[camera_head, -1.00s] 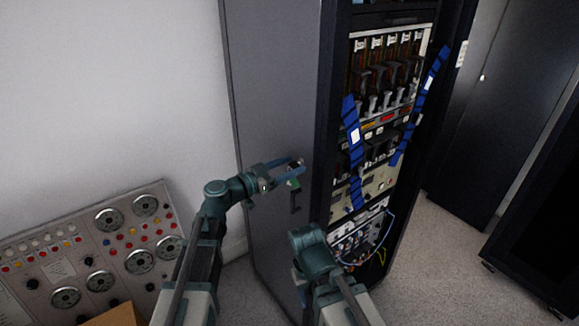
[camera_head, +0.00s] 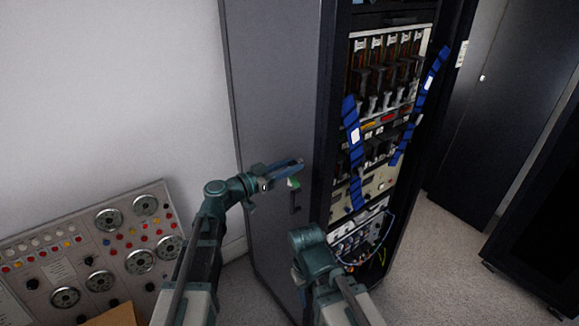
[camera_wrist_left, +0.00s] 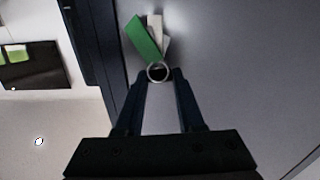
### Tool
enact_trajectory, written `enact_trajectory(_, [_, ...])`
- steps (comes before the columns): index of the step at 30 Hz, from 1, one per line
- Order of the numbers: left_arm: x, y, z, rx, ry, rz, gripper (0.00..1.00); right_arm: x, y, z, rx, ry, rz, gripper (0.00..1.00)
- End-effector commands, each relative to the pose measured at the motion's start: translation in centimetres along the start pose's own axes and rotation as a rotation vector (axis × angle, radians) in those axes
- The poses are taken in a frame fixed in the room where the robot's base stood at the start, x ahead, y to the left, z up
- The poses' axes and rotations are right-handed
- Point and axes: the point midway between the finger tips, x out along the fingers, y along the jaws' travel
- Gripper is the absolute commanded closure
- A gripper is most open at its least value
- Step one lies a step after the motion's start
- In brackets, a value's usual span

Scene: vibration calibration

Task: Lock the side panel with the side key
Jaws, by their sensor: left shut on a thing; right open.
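The side panel (camera_head: 275,75) is the tall grey side of the rack cabinet, and it appears flush with the cabinet. My left gripper (camera_head: 297,164) is at its face in the head view. In the left wrist view my left gripper (camera_wrist_left: 159,82) is shut on the side key, whose round metal ring (camera_wrist_left: 158,71) shows at the fingertips. A green tag (camera_wrist_left: 144,38) and pale pieces show beyond the ring. The green tag also shows in the head view (camera_head: 293,182), above a small dark part (camera_head: 294,200). The key's tip is hidden. My right arm shows low in front of the cabinet, its jaws out of sight.
The open rack front (camera_head: 375,130) holds equipment, blue straps (camera_head: 353,135) and loose cables. A control panel (camera_head: 95,250) with dials and buttons stands at the lower left. More dark cabinets (camera_head: 500,110) stand at the right, with carpet between.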

Motion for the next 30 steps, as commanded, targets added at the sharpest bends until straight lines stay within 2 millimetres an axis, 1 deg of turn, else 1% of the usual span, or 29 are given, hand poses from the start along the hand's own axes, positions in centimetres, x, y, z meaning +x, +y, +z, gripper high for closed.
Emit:
enact_trajectory(8, [0.0,-0.11,0.02,-0.215,0.0,0.0,1.0,0.03,0.0,0.0,0.0,0.0,0.0,0.5])
enact_trajectory(30, [-0.01,-0.35,0.18,-0.919,0.0,0.0,1.0,0.21,-0.02,-0.01,0.0,0.0,0.0,0.5])
